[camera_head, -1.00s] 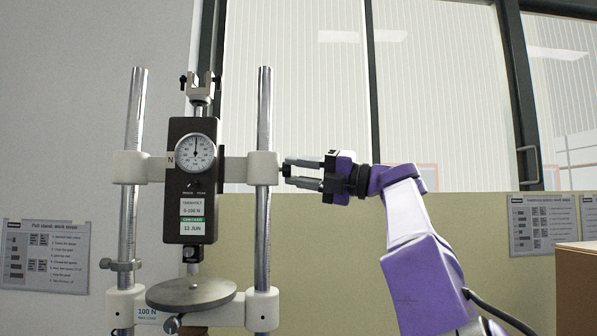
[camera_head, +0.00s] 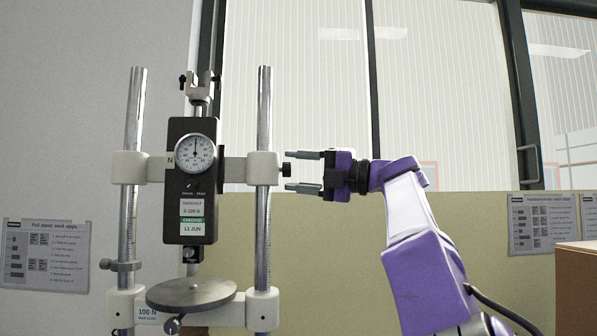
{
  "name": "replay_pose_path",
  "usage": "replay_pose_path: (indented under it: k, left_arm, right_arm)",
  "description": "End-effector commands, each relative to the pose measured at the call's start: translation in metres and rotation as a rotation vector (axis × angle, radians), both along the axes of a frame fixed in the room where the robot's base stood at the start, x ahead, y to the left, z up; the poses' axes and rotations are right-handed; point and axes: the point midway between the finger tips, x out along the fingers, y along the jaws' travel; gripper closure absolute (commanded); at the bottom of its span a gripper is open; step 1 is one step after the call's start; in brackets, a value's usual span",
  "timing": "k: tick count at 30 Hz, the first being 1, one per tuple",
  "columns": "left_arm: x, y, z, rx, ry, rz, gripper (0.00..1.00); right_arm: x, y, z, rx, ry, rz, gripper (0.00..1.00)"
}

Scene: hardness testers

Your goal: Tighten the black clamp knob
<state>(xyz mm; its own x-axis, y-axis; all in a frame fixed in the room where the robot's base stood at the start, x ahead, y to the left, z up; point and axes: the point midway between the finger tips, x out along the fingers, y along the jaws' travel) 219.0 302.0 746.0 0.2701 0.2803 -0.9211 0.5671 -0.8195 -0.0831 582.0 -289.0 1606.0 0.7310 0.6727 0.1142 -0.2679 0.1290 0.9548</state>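The black clamp knob (camera_head: 286,169) sticks out to the right of the white clamp block on the right post of the stand. My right gripper (camera_head: 293,171) is open, with one finger above the knob's level and one below it. Its fingertips reach about as far as the knob's outer end, and a gap shows between each finger and the knob. The force gauge (camera_head: 190,206) with its round dial is held between the two posts. My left gripper is not in view.
The stand has two metal posts (camera_head: 264,110) and a round grey plate (camera_head: 191,294) below the gauge. A low yellowish partition (camera_head: 330,262) stands behind, with instruction sheets at both sides. A brown box (camera_head: 577,287) is at the lower right.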

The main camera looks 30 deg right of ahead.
Motion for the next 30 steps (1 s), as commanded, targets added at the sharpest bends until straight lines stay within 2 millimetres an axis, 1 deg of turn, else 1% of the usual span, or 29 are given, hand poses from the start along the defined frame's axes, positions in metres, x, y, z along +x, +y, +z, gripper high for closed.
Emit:
replay_pose_path:
  k: [6,9,11,16,21,25,30]
  left_arm:
    - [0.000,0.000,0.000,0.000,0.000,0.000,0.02]
    - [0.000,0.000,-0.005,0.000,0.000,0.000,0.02]
    - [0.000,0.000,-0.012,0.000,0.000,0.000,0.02]
    - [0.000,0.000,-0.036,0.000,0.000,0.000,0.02]
    - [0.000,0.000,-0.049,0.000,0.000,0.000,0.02]
    - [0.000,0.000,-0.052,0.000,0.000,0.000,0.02]
    - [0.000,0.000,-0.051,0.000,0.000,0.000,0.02]
  right_arm:
    - [0.000,0.000,0.000,0.000,0.000,0.000,0.42]
    - [-0.004,-0.004,-0.003,0.000,-0.002,-0.002,0.42]
    - [-0.011,-0.010,-0.006,0.001,-0.002,-0.001,0.42]
    - [-0.040,-0.039,-0.014,0.002,-0.002,-0.002,0.42]
    - [-0.065,-0.062,-0.015,0.000,-0.002,-0.002,0.42]
    - [-0.074,-0.070,-0.014,0.001,-0.001,0.000,0.42]
    - [-0.076,-0.071,-0.012,0.000,0.000,0.001,0.42]
